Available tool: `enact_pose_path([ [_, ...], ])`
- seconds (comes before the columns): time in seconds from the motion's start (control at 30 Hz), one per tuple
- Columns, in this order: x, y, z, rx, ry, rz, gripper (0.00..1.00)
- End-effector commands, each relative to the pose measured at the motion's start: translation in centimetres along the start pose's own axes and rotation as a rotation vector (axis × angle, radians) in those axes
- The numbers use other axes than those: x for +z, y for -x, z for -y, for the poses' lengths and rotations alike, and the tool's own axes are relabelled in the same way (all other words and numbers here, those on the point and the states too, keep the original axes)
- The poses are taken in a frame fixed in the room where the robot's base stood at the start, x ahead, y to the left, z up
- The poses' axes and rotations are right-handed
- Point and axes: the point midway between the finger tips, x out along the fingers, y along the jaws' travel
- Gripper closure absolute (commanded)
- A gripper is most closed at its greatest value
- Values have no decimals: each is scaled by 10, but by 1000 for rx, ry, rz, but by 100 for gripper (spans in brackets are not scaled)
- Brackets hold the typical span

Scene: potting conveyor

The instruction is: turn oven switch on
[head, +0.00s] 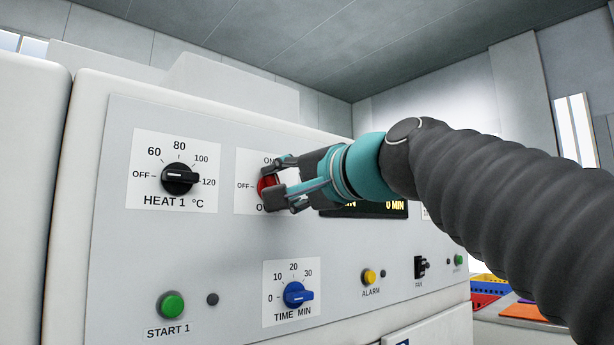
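The oven's control panel (115,250) faces me on a white housing. The oven switch (267,184) is a red rotary knob on a white label that shows OFF at left and part of ON at top. My gripper (276,180) is at the knob, with one finger above and one below it, and the fingers stand apart with the red knob between them. I cannot tell whether they press on it. The gripper hides the right part of the knob and label, so the knob's pointer direction is unclear.
Left of it is the black HEAT 1 dial (180,179). Below are a green START 1 button (171,305), a blue time dial (298,295), a yellow alarm button (369,277) and a black fan switch (421,267). A display (385,209) is partly behind my gripper. Coloured bins (488,290) stand at right.

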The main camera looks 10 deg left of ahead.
Motion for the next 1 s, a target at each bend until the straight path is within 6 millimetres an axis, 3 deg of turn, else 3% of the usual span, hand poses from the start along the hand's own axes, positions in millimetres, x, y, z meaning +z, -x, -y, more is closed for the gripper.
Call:
enact_pose_path([
  [0.5,-1,0,2,-4,-350,-2,91],
  [1.0,0,0,0,-4,-423,-2,91],
])
